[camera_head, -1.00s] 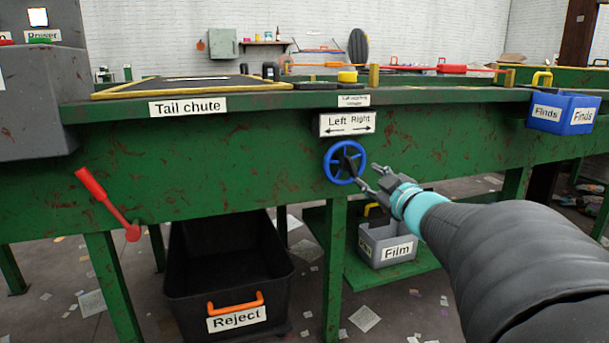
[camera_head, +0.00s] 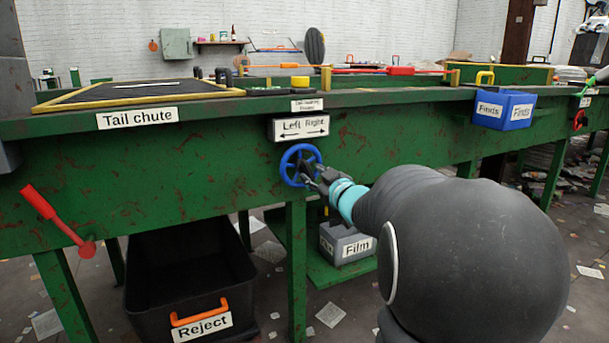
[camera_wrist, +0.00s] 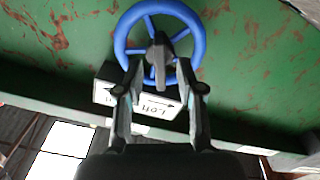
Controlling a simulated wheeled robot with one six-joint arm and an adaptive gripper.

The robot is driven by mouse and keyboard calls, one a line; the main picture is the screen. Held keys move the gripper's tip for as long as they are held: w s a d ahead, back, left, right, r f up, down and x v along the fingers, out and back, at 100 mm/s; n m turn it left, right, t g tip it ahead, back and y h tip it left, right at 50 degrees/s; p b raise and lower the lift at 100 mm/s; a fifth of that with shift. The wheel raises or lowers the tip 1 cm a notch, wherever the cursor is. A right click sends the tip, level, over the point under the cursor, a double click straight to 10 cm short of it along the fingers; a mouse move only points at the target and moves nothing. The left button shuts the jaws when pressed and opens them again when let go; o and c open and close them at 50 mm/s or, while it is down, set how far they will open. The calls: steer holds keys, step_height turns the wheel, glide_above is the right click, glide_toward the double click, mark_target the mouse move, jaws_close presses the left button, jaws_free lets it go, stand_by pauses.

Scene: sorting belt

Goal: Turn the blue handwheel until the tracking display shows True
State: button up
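The blue handwheel (camera_head: 284,167) is mounted on the green side of the belt frame, under a white sign with Left, Right and a double arrow (camera_head: 299,128). My gripper (camera_head: 313,177) is at the wheel's lower right in the head view. In the wrist view, the handwheel (camera_wrist: 120,40) is straight ahead, and my gripper (camera_wrist: 158,68) has its two fingers apart, one on each side of the grey hub. I cannot tell whether the fingertips touch the wheel. A small display plate (camera_head: 306,105) is above the sign; its text is too small to read.
A red lever (camera_head: 55,218) sticks out at the left. A black Reject bin (camera_head: 135,290) and a grey Film box (camera_head: 345,246) are below the belt. A blue Finds box (camera_head: 505,112) hangs at the right. Green legs stand under the frame.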

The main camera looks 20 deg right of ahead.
mark_target(301, 165)
steer(key=shift+w, duration=1.3)
steer(key=shift+c, duration=0.2)
jaws_close()
steer(key=shift+f+n+b, duration=0.15)
steer(key=shift+n+b, duration=0.35)
steer(key=shift+b, duration=0.15)
steer(key=shift+r+n+b, duration=0.2)
steer(key=shift+n+b, duration=0.3)
steer(key=shift+n, duration=0.6)
steer(key=shift+o, duration=0.2)
jaws_free()
